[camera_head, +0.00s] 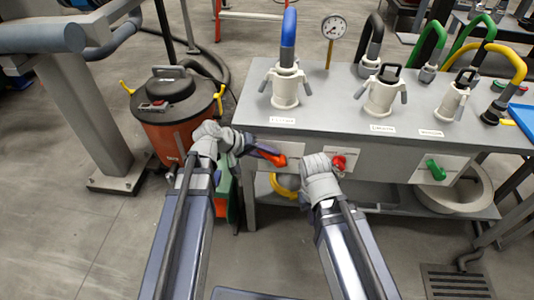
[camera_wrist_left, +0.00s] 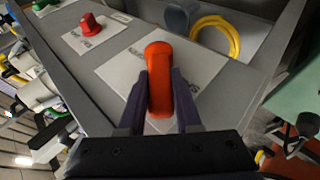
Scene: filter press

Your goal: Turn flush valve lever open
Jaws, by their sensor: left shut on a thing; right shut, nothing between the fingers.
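The flush valve lever (camera_head: 272,157) is orange-red, on the left white panel of the grey bench front. It also shows in the left wrist view (camera_wrist_left: 158,62), with its rounded end pointing away from the wrist. My left gripper (camera_head: 251,149) is shut on the lever, with one dark finger on each side of it in the left wrist view (camera_wrist_left: 160,97). My right gripper (camera_head: 335,168) is shut and empty, close to a red knob (camera_head: 339,161) on the middle panel. I cannot tell whether it touches the knob. The wrist partly hides that panel.
A green lever (camera_head: 436,170) sits on the right panel. White hose couplings (camera_head: 286,88) and a gauge (camera_head: 333,29) stand on the bench top (camera_head: 330,109). An orange drum (camera_head: 173,128) stands left of the bench. A yellow hose (camera_wrist_left: 216,33) lies on the shelf below.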

